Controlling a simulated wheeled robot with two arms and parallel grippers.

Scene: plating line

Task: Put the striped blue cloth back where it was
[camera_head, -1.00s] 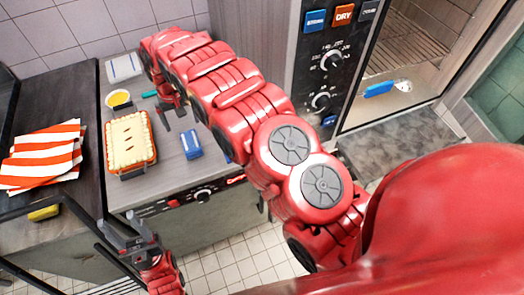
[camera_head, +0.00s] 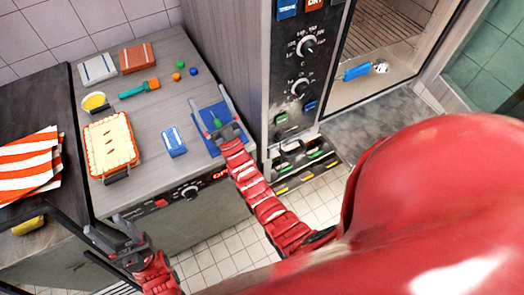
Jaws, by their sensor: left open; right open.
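A small blue item with white stripes (camera_head: 174,141), which may be the folded striped blue cloth, lies on the grey counter (camera_head: 150,190), right of the pie. A pale folded item with blue edging (camera_head: 97,68) lies at the counter's back left; I cannot tell if it is cloth. My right gripper (camera_head: 215,116) is open over a blue mat or tray (camera_head: 209,143) at the counter's right side, with a small green thing (camera_head: 217,123) between its fingers. It is apart from the striped item. My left gripper (camera_head: 117,233) is open and empty before the counter's front left.
A pie in an orange dish (camera_head: 112,168), a yellow bowl (camera_head: 94,102), an orange-and-teal tool (camera_head: 140,89), a brick-red folded item (camera_head: 138,57) and small balls (camera_head: 180,65) share the counter. An orange striped cloth (camera_head: 30,165) lies left. An open oven (camera_head: 385,50) stands right.

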